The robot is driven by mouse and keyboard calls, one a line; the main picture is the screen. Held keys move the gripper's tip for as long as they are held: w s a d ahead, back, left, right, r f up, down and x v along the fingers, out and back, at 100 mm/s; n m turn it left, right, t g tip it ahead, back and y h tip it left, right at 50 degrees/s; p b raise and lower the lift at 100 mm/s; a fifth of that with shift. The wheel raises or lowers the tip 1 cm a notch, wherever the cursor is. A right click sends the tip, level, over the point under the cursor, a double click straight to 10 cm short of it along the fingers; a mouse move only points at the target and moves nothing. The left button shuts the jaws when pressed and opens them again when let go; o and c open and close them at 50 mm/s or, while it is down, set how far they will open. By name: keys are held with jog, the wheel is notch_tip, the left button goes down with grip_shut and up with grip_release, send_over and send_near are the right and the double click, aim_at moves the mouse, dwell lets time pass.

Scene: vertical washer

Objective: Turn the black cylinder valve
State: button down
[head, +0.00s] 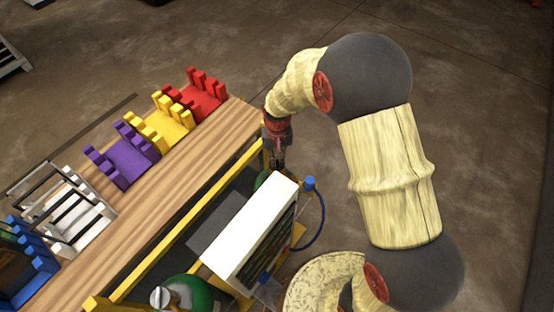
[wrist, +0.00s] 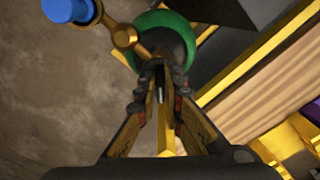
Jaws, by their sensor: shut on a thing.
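My gripper (head: 277,160) reaches down at the far end of the wooden-topped cart, beside the white box. In the wrist view my gripper (wrist: 160,78) has its fingertips close together at the top of a green cylinder (wrist: 178,42), shut on the black valve. The valve is mostly hidden between and behind the fingers, so its turn angle cannot be told. A brass fitting (wrist: 124,36) with a blue knob (wrist: 68,9) sticks out from the cylinder to the left. The blue knob (head: 310,183) also shows in the head view, right of my gripper.
A white box (head: 250,235) stands close below my gripper. A blue hose (head: 321,225) hangs beside it. The wooden top (head: 190,180) carries red, yellow and purple racks. A second green cylinder (head: 195,291) is nearer. Bare floor lies right of the cart.

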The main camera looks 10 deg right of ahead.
jog(key=shift+m, duration=0.3)
jog(key=m+b, duration=0.1)
jog(key=m, duration=0.3)
jog(key=shift+a+m, duration=0.15)
jog(key=shift+m, duration=0.15)
jog(key=m+b, duration=0.1)
jog(key=m, duration=0.4)
jog(key=shift+w+a, duration=0.1)
jog(key=shift+w, duration=0.05)
jog(key=m+b, duration=0.1)
jog(key=m, duration=0.3)
jog(key=shift+w, duration=0.1)
jog(key=shift+w+a+m, duration=0.1)
jog(key=shift+m, duration=1.7)
jog(key=c, duration=1.9)
grip_release()
